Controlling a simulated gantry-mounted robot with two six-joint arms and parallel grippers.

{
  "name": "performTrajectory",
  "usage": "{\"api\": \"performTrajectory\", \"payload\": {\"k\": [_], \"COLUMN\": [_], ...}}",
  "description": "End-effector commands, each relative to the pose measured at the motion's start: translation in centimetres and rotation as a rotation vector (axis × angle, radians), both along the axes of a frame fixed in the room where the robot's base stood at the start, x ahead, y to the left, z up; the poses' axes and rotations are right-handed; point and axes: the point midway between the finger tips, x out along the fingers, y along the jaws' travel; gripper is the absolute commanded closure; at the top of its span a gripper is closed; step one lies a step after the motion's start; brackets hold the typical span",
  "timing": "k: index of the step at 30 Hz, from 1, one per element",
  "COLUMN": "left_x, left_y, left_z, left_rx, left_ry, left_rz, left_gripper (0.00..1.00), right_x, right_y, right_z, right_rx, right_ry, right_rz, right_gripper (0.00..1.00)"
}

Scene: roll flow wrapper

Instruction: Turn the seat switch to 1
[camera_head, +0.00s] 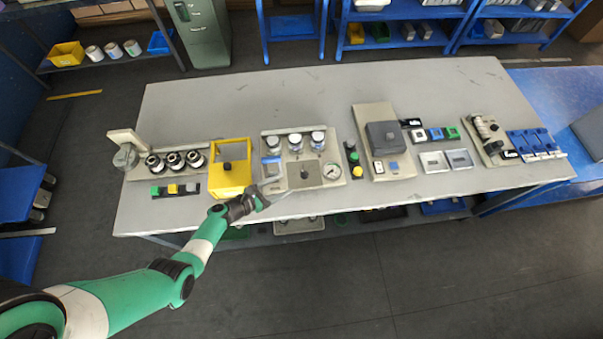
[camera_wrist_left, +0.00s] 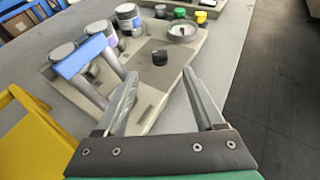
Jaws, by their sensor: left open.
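A small black knob, which looks like the seat switch (camera_head: 304,174), stands on a dark grey square plate of the beige panel unit (camera_head: 338,153). It also shows in the left wrist view (camera_wrist_left: 159,57), just beyond the fingertips. Its markings are too small to read, so I cannot tell its setting. My left gripper (camera_head: 276,187) is open and empty over the front left part of the unit. In the wrist view its two fingers (camera_wrist_left: 160,78) point toward the knob, apart from it. My right gripper is in neither view.
A blue-topped frame (camera_wrist_left: 80,56) stands close left of the fingers, with jars (camera_head: 317,140) behind. A round gauge (camera_head: 331,170) is right of the knob. A yellow box (camera_head: 231,178) is at the left. Table space behind the units is clear.

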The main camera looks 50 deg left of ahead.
Motion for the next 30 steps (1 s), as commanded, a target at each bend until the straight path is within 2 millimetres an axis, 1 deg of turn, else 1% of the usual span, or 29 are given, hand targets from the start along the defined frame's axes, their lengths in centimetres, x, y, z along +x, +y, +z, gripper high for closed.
{"api": "performTrajectory", "payload": {"k": [1,6,9,12,15,18,25,26,30], "left_x": [0.9,4.4,6.5,8.1,9.2,9.7,9.8,9.8,9.7], "left_y": [-0.1,-0.4,-0.5,-0.6,-0.6,-0.7,-0.7,-0.7,-0.7], "left_z": [-0.8,-2.5,-3.4,-4.0,-4.2,-4.2,-4.0,-4.0,-4.0], "left_rx": [0.002,0.002,0.001,0.003,0.002,0.002,0.002,0.001,0.001], "left_ry": [-0.001,-0.002,-0.002,-0.002,-0.001,-0.001,0.000,0.000,0.000], "left_rz": [-0.004,-0.005,-0.004,-0.003,-0.002,-0.002,-0.001,-0.002,-0.002], "left_gripper": [0.30,0.30,0.30,0.30,0.30,0.30,0.30,0.33,0.59], "right_x": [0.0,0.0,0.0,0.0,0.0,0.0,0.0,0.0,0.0], "right_y": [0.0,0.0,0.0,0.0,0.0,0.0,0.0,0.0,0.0], "right_z": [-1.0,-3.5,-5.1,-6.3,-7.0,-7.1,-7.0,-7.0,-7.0], "right_rx": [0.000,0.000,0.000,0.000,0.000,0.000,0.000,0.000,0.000], "right_ry": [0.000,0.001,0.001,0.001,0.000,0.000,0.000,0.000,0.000], "right_rz": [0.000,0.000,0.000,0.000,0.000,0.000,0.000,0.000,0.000], "right_gripper": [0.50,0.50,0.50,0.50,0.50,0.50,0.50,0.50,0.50]}}
